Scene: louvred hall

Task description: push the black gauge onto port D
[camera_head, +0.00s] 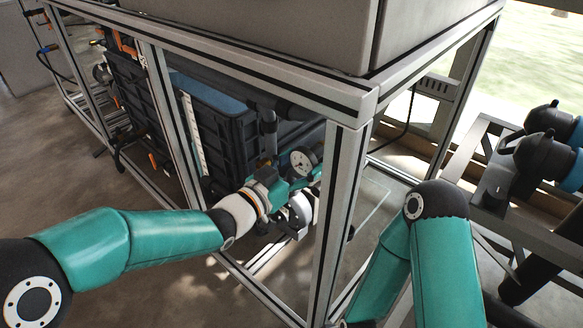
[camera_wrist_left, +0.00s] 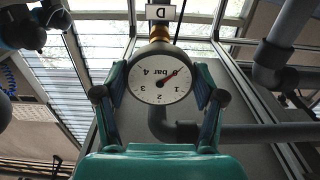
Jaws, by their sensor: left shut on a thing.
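The black gauge (camera_head: 303,160) has a round white dial with a red needle. It also shows in the left wrist view (camera_wrist_left: 160,82), dial facing the camera and upside down. My left gripper (camera_head: 294,178) is shut on the gauge, with one finger on each side of it in the wrist view. A brass-coloured fitting (camera_wrist_left: 159,33) lies directly beyond the gauge, in line with it, below a white label (camera_wrist_left: 165,12) with an upside-down D. The gauge hides the joint between them, so I cannot tell whether they touch. My right gripper is out of view.
A metal frame post (camera_head: 341,200) stands close to the right of my left gripper. Black crates (camera_head: 225,135) stand inside the frame on the left. A grey pipe (camera_wrist_left: 250,133) runs beside the gauge in the wrist view, and another (camera_wrist_left: 283,45) is at upper right.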

